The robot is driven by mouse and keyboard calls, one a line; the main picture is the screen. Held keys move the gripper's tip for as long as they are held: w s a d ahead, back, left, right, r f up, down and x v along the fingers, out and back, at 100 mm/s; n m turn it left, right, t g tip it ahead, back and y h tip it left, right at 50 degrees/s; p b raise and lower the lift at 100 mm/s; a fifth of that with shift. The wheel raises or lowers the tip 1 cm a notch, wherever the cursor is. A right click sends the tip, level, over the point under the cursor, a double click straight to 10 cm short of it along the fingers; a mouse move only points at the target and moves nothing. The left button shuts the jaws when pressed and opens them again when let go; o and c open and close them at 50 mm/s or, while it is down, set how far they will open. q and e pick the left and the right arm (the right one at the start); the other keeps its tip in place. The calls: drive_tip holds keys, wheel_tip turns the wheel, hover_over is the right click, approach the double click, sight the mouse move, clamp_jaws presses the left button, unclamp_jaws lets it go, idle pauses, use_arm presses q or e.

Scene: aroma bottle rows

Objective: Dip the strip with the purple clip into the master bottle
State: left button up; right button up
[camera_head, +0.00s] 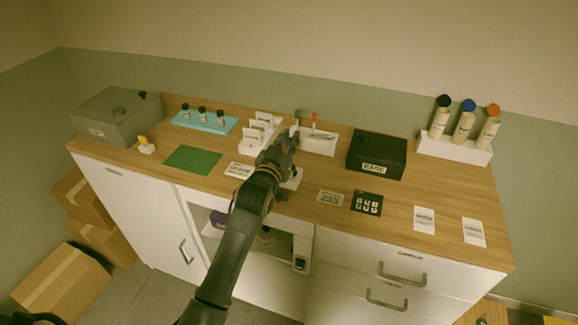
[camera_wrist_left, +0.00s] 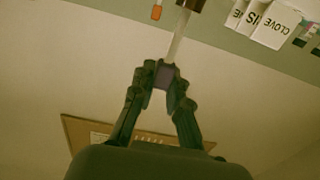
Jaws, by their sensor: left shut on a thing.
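My left gripper (camera_head: 284,146) is over the middle of the counter, and its fingers also show in the wrist view (camera_wrist_left: 163,88). They are shut on the purple clip (camera_wrist_left: 164,75). The pale strip (camera_wrist_left: 178,45) runs from the clip toward the top edge of the wrist view. A dark piece (camera_wrist_left: 192,4) lies at the strip's far end; I cannot tell whether the strip is inside it. The head view hides the clip and strip behind my gripper. A white block (camera_head: 293,180) shows partly below the gripper. I cannot identify the master bottle. My right gripper is not in view.
A white holder (camera_head: 319,146) with green (camera_head: 297,115) and orange (camera_head: 313,117) clips stands behind. Small white boxes (camera_head: 262,121), a teal vial tray (camera_head: 184,123) and a green mat (camera_head: 193,160) are left. A black box (camera_head: 377,154) and a bottle rack (camera_head: 454,150) are right.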

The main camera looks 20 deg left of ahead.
use_arm(q)
drive_tip(key=shift+r, duration=0.2)
wheel_tip(320, 180, up, 8)
drive_tip(key=p, duration=0.7)
drive_tip(key=shift+r+p, duration=0.1)
drive_tip(key=shift+p, duration=0.3)
